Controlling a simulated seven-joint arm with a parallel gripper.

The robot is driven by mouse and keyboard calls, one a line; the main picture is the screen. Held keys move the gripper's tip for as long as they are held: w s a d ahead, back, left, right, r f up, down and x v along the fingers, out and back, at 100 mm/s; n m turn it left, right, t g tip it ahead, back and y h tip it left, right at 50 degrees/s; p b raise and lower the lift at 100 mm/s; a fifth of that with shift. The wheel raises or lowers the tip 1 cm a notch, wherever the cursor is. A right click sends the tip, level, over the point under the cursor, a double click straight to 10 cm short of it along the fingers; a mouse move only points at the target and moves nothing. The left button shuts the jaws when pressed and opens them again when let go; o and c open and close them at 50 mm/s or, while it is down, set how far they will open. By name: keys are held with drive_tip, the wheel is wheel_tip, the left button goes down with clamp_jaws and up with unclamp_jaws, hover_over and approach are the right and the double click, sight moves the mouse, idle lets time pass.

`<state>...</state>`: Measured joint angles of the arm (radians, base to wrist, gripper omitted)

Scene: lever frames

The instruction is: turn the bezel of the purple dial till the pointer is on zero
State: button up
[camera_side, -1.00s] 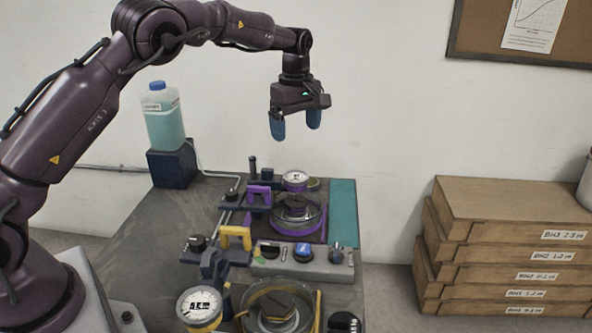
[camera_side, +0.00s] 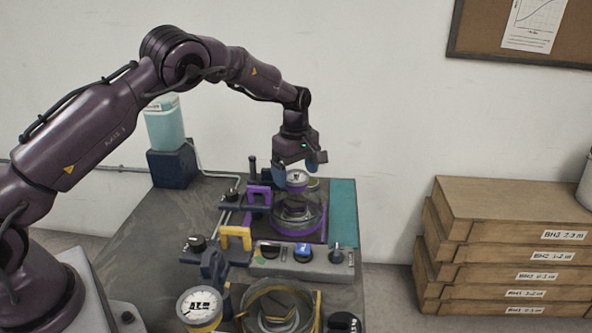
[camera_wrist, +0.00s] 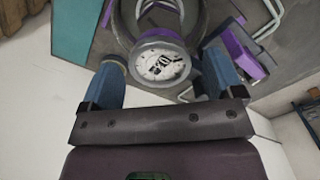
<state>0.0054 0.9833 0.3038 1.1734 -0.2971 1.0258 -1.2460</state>
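The purple dial (camera_side: 297,177) stands at the back of the purple frame on the bench, with a white face and purple rim. In the wrist view its face (camera_wrist: 161,66) shows dark markings; the pointer's position is too small to read. My gripper (camera_side: 296,176) is low over this dial. In the wrist view the two blue fingertips (camera_wrist: 164,62) are apart, one on each side of the dial, with gaps between them and its rim. The gripper is open and holds nothing. The far side of the dial is partly hidden in the side view.
A purple handle (camera_side: 259,195) and a clear round cell (camera_side: 298,212) stand close to the dial. A yellow dial (camera_side: 200,306) and yellow handle (camera_side: 236,238) are nearer the front. A teal mat (camera_side: 342,205) lies clear at right.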

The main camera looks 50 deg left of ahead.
drive_tip(key=c, duration=0.8)
drive_tip(key=shift+c, duration=0.2)
drive_tip(key=shift+n, duration=0.3)
drive_tip(key=n, duration=0.9)
drive_tip(key=shift+n, duration=2.3)
drive_tip(key=o, duration=0.9)
